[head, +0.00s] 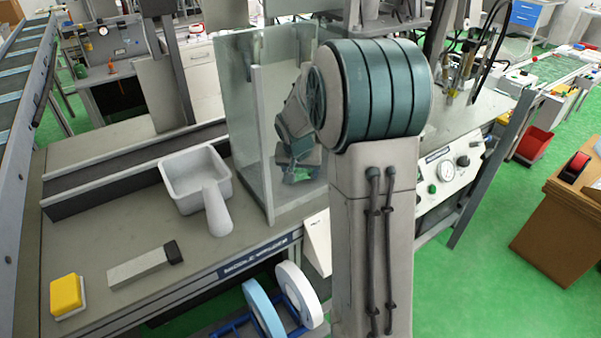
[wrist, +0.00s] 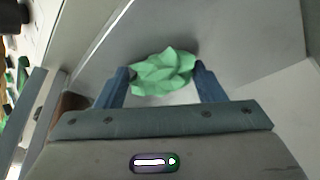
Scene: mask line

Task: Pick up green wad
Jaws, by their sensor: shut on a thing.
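The green wad (wrist: 163,72) is a crumpled, light green lump. In the wrist view it sits between the two blue fingers of my gripper (wrist: 164,78), which is shut on it. In the head view my gripper (head: 298,176) is behind the clear panel of the tall box on the bench, and a small bit of the green wad (head: 300,174) shows at its tip. My own arm hides part of that area. I cannot tell whether the wad touches the surface beneath it.
The clear-walled box (head: 258,150) stands close around my gripper. On the bench (head: 125,225) are a grey scoop (head: 183,180), a grey block with a black end (head: 140,267) and a yellow sponge (head: 66,294). Blue and white rolls (head: 262,310) hang below the bench's front edge.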

